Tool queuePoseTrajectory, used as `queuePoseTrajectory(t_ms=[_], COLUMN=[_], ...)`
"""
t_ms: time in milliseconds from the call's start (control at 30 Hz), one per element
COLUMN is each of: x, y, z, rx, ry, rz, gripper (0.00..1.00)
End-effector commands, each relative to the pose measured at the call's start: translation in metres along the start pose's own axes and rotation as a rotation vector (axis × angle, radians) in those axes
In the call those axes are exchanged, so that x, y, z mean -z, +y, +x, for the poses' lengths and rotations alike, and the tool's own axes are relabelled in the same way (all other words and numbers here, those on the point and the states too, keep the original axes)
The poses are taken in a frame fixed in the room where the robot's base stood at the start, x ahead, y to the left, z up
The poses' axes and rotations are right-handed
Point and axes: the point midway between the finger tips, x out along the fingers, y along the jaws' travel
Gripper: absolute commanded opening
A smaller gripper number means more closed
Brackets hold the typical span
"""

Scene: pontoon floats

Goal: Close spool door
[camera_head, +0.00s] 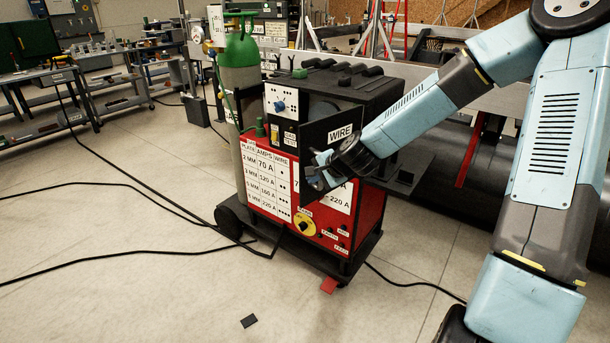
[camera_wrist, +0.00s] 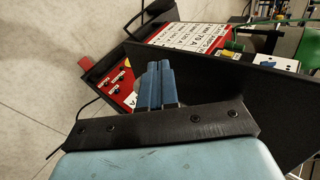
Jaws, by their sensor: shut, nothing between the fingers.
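The spool door is a flat black panel (camera_head: 318,134) with a white WIRE label (camera_head: 341,133). It stands out at an angle from the welding machine (camera_head: 266,188), partly open, with the dark spool opening (camera_head: 322,103) showing above it. My gripper (camera_head: 320,170) is at the door's outer face, below the label, and hides part of it. In the wrist view my blue fingers (camera_wrist: 158,84) are together and empty, over the dark door panel (camera_wrist: 228,88). I cannot tell whether they touch it.
A green-topped gas cylinder (camera_head: 240,80) stands at the machine's left. Black cables (camera_head: 130,188) cross the floor at left. A black scrap (camera_head: 249,321) and a red piece (camera_head: 328,285) lie in front. A metal rail and dark pontoon run behind, right.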

Motion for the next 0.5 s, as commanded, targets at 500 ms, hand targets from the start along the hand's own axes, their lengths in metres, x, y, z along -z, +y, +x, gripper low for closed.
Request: queuePoseTrajectory(t_ms=[500], x=[0.000], y=[-0.016], z=[0.018], rx=[0.000], ry=[-0.001], rz=[0.000], gripper=[0.00])
